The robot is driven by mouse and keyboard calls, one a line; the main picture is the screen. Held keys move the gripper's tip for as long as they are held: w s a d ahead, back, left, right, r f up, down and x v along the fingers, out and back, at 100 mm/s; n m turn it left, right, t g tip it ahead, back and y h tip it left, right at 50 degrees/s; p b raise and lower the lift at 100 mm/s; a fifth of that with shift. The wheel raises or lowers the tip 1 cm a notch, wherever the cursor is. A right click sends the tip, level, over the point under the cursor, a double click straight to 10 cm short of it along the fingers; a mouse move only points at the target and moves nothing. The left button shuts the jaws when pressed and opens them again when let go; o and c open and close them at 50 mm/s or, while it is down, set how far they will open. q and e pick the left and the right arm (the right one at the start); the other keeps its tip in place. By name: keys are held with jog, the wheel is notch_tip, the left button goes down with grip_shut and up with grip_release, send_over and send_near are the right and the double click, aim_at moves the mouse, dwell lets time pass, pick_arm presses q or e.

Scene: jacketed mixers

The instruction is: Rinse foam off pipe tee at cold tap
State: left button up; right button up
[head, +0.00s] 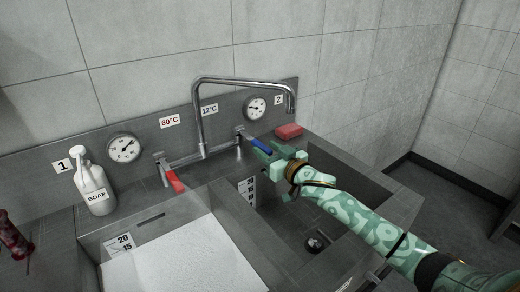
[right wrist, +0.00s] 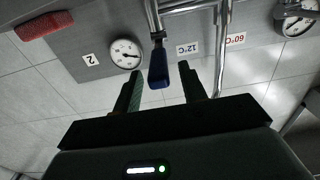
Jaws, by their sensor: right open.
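The cold tap's blue lever (head: 261,146) is at the right of the mixer, below the 12°C label. My right gripper (head: 279,153) is open at the lever. In the right wrist view the blue lever (right wrist: 158,68) hangs between the two spread fingers (right wrist: 158,85), with gaps on both sides. The chrome spout (head: 240,80) arches to the right, and no water shows from it. White foam (head: 180,262) fills the left basin. The right basin's floor shows a drain (head: 316,243). I cannot make out the pipe tee. My left gripper is not in view.
The red hot lever (head: 175,181) is left of the spout. A soap bottle (head: 95,190) stands at the left, and a red block (head: 289,131) lies on the back right ledge. Gauges (head: 124,148) are on the back panel. A dark red mottled item (head: 14,238) shows at the left edge.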

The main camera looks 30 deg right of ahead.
aim_at(261, 144)
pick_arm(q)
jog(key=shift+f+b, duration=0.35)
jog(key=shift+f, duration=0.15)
pick_arm(e)
jog(key=shift+w+a, duration=0.15)
jog(key=shift+w, duration=0.7)
jog(key=shift+w+a, duration=0.1)
jog(key=shift+w, duration=0.75)
